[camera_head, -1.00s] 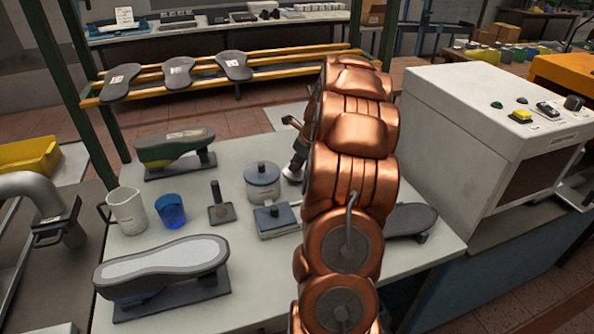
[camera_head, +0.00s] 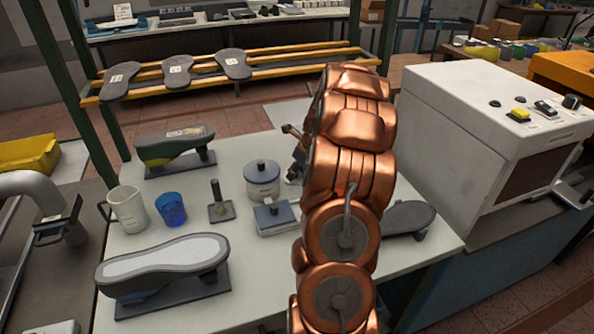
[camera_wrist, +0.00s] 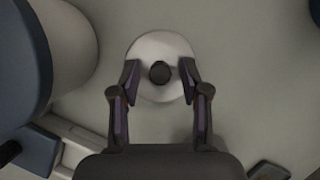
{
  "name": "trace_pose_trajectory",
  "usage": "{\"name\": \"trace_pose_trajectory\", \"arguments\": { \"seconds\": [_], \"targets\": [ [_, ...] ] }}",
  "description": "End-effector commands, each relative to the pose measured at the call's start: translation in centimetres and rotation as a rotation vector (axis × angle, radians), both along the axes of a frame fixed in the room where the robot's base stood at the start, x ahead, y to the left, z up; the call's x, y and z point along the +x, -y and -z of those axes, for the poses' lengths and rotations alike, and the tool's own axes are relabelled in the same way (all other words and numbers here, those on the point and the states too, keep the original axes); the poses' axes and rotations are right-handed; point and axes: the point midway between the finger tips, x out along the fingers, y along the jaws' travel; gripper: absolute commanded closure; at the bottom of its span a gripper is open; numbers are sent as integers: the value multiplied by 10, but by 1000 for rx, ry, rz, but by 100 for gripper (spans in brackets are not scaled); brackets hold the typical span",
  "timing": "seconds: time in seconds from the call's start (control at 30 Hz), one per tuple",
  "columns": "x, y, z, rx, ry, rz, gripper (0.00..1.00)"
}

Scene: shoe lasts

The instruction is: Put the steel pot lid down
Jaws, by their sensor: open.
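The steel pot lid (camera_wrist: 160,50), a pale round disc with a dark knob (camera_wrist: 159,72), lies flat between my fingers in the wrist view. It looks to be on the grey tabletop, though its height is hard to judge. My gripper (camera_wrist: 160,76) is open, with one finger on each side of the knob and a gap to it on both sides. In the head view my gripper (camera_head: 293,150) is mostly hidden by my copper arm, and I cannot make out the steel lid there.
A round pot (camera_head: 262,186) with a blue-grey lid stands close left of my gripper. A square box (camera_head: 274,228) with a blue-grey lid is nearer. A scraper (camera_head: 220,209), blue cup (camera_head: 170,210), white mug (camera_head: 127,211) and shoe lasts share the table (camera_head: 225,150). A white machine (camera_head: 470,120) stands right.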

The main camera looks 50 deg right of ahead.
Motion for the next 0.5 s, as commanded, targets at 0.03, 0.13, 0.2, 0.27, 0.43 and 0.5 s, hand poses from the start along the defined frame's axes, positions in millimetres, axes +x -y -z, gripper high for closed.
{"name": "trace_pose_trajectory", "arguments": {
  "seconds": [0.03, 0.13, 0.2, 0.27, 0.43, 0.5],
  "targets": [
    [0, 0, 0, 0, 0, 0, 54],
    [0, 0, 0, 0, 0, 0, 54],
    [0, 0, -1, 0, 0, 0, 54],
    [-1, 0, -4, -1, 0, 0, 54],
    [-7, 2, -20, -4, 3, 2, 54],
    [-12, 2, -30, -4, 3, 3, 54]
  ]
}}
